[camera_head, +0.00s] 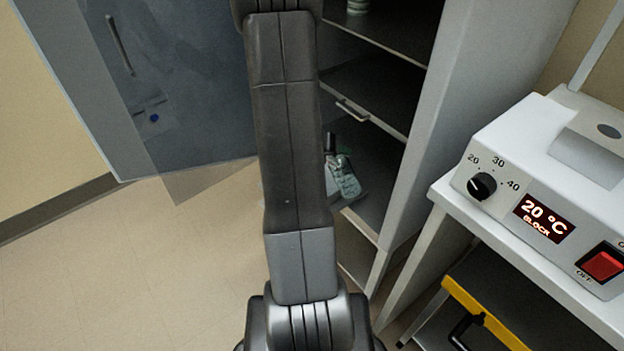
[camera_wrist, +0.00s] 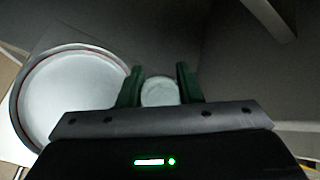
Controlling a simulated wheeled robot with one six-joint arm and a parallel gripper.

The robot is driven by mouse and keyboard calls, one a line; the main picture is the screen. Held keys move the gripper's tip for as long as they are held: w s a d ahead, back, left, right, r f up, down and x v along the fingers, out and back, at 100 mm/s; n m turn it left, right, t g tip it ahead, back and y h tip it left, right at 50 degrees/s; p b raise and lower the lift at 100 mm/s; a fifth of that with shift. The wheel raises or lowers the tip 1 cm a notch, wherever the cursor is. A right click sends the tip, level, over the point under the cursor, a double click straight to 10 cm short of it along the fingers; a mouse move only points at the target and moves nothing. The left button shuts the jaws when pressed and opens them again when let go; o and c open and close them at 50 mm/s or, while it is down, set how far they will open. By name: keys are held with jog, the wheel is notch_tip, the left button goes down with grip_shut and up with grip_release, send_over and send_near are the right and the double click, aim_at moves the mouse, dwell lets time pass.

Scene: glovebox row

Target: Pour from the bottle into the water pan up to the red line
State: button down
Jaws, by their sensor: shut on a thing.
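In the wrist view, my gripper (camera_wrist: 159,80) has its two dark green fingers on either side of a pale, round-topped thing, which looks like the bottle (camera_wrist: 160,93) seen from above. The water pan (camera_wrist: 22,128) is a wide round pan at the left of the same view, beside the left finger. A thin reddish line runs around inside its rim. The pan's inside looks pale and even; I cannot tell the water level. In the head view my own arm covers the middle, and I cannot make out gripper or pan there.
An open cabinet (camera_head: 408,190) with shelves stands behind my arm, its door (camera_head: 190,70) swung left. A pale green item (camera_head: 346,180) sits low inside, partly hidden. A white heater block (camera_head: 545,150) reading 20 °C stands on a bench at right. The floor (camera_head: 120,270) at left is clear.

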aim_at(347, 158)
jog(key=shift+s+d+b, duration=0.15)
jog(key=shift+d+b, duration=0.05)
jog(key=shift+b, duration=0.1)
jog(key=shift+s+d+r+m+t+y+b, duration=0.15)
jog(key=shift+s+d+r+m+y+b, duration=0.1)
jog(key=shift+r+y+b, duration=0.15)
jog(key=shift+s+d+r+m+t+y+b, duration=0.1)
jog(key=shift+d+r+m+t+y+b, duration=0.15)
jog(key=shift+r, duration=0.2)
jog(key=s+d+y+b, duration=0.1)
jog(key=b, duration=0.3)
jog(key=shift+d+m+t, duration=0.1)
jog(key=shift+m+t, duration=0.2)
jog(key=shift+m, duration=0.1)
jog(key=shift+s+d+r+m+t+y+b, duration=0.25)
jog(key=shift+r+y+b, duration=0.2)
jog(key=shift+b, duration=0.25)
jog(key=shift+s+d+r+m+t+y+b, duration=0.15)
jog(key=shift+d+r+m+t+y+b, duration=0.2)
jog(key=shift+b, duration=0.35)
jog(key=shift+r, duration=0.1)
